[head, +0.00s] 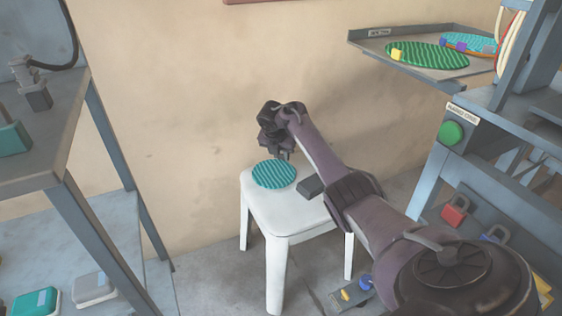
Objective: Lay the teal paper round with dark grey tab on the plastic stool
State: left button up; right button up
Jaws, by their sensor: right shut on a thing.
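The teal striped paper round (273,175) is at the white plastic stool's (283,214) seat, over its back left part. It looks flat; I cannot tell whether it rests on the seat or hangs just above it. My right gripper (284,156) points down at the round's back right edge and is shut on it. The dark grey tab is hidden at the fingertips. My left gripper is not in view.
A dark grey block (310,187) shows by the stool's right side. A tray (395,47) at the upper right holds a green round (427,56) and another teal round (470,42). Metal benches stand left and right. The seat's front is clear.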

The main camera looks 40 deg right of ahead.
jog(key=shift+f, duration=0.8)
jog(key=shift+r, duration=0.1)
jog(key=o, duration=1)
jog(key=shift+c, duration=0.2)
